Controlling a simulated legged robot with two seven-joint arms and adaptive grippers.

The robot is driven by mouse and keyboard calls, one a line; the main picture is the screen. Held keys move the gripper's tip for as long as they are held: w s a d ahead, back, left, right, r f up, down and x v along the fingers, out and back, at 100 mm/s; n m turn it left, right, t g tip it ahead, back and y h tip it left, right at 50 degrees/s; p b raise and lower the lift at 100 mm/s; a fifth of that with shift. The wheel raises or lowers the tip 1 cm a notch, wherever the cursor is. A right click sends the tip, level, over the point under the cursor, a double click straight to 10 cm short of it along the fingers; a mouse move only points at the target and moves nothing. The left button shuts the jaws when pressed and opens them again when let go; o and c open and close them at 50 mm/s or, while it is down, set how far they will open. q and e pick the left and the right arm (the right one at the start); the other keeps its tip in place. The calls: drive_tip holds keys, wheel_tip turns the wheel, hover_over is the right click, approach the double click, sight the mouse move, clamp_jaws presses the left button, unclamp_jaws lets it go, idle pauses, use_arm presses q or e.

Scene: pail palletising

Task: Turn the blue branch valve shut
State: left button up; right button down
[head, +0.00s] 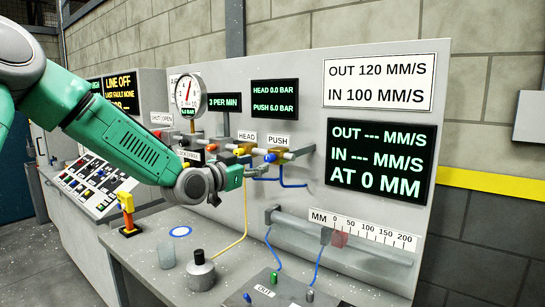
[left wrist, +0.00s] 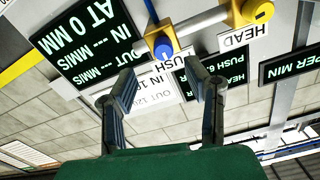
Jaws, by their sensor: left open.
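The blue branch valve has a blue knob (head: 270,158) on a yellow-orange body, mounted on the pipe under the PUSH label (head: 281,141). The knob also shows in the left wrist view (left wrist: 163,50), above the gap between my fingertips in the picture. My left gripper (head: 250,172) is just left of and below the knob in the head view. Its two fingers are spread and empty in the left wrist view (left wrist: 163,88), apart from the knob. Part of the pipework is hidden behind my left arm. My right gripper is not in view.
An orange HEAD valve (head: 242,150) sits on the same pipe, close to the left. A pressure gauge (head: 188,96) stands above my arm. A yellow hose (head: 245,215) and blue hoses hang below the valves.

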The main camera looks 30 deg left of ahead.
sight(266, 160)
use_arm(q)
drive_tip(key=w, duration=0.4)
drive_tip(key=w+p, duration=0.1)
drive_tip(key=shift+w+a+f, duration=0.1)
drive_tip(key=shift+w+a, duration=0.3)
drive_tip(key=shift+w+d, duration=0.2)
drive_tip(key=shift+w, duration=0.25)
drive_tip(key=shift+d, duration=0.35)
clamp_jaws()
drive_tip(key=shift+a, duration=0.2)
